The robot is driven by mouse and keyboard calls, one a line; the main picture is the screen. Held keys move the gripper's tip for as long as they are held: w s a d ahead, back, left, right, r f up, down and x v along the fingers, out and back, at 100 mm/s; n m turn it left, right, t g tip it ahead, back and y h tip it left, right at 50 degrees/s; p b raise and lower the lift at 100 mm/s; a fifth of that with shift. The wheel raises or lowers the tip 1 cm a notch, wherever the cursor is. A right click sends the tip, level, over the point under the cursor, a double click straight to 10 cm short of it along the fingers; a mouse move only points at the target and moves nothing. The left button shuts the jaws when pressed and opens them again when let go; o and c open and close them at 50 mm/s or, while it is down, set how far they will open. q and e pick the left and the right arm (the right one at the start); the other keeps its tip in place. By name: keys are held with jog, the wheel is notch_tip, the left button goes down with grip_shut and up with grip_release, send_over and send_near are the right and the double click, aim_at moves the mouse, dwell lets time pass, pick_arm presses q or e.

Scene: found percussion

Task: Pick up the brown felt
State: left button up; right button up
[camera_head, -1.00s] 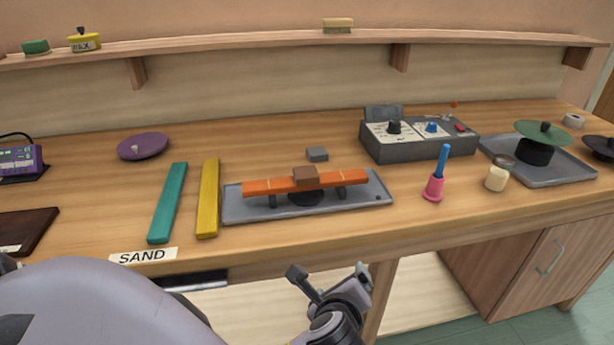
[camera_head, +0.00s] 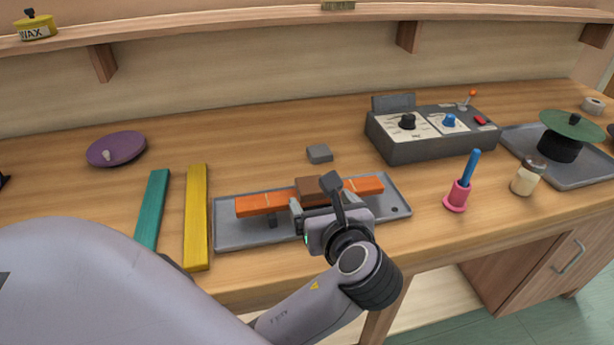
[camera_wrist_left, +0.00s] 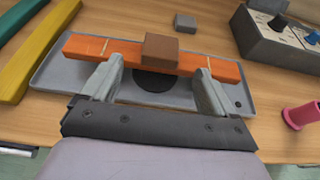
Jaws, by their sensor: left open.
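The brown felt (camera_head: 311,191) is a small brown block lying on top of the middle of an orange bar (camera_head: 262,203). The bar rests on supports over a grey tray (camera_head: 232,237). In the left wrist view the felt (camera_wrist_left: 160,50) sits ahead of the jaws, near the middle between them. My left gripper (camera_head: 318,200) is open and empty in front of the felt, with its fingers on either side. In the wrist view its fingertips (camera_wrist_left: 160,68) are spread wide and overlap the bar's near edge. I cannot tell whether they touch it. My right gripper is not in view.
A yellow bar (camera_head: 197,217) and a teal bar (camera_head: 151,208) lie left of the tray. A grey block (camera_head: 319,153) lies behind it. A grey control box (camera_head: 432,147) and a pink holder with a blue stick (camera_head: 457,194) stand to the right. The bench behind is mostly clear.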

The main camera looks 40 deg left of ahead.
aim_at(312, 186)
pick_arm(q)
jog(key=x, duration=0.7)
jog(key=shift+w+r, duration=0.1)
jog(key=shift+w, duration=0.15)
jog(key=c, duration=1.1)
